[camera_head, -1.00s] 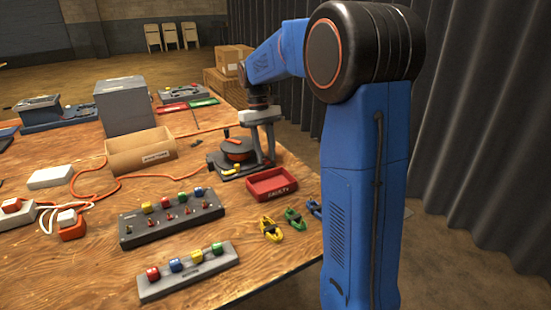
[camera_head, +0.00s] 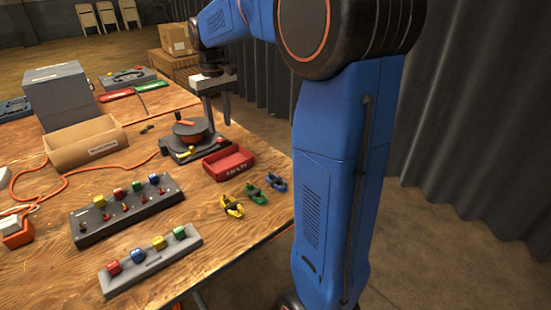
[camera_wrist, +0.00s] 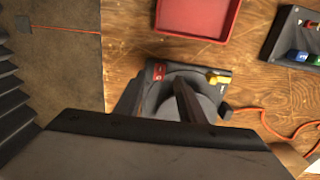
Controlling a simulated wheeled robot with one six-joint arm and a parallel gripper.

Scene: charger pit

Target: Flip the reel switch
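The cable reel (camera_head: 190,130) stands on the table below my gripper, a dark drum with an orange band on a grey base. In the wrist view the round reel (camera_wrist: 205,100) is partly hidden by my gripper. A small red part (camera_wrist: 158,72) and a yellow part (camera_wrist: 218,77) sit on its base; I cannot tell which is the switch or how it is set. My gripper (camera_head: 217,118) points down over the right side of the reel. In the wrist view my gripper (camera_wrist: 157,95) has its fingers apart, with nothing held between them.
A red tray (camera_head: 228,163) stands close to the reel's right. Yellow, green and blue clips, a grey switch panel (camera_head: 125,210) and a strip of coloured blocks (camera_head: 152,262) lie nearer. An open cardboard box (camera_head: 87,145) is at left. An orange cable (camera_head: 110,168) crosses the table.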

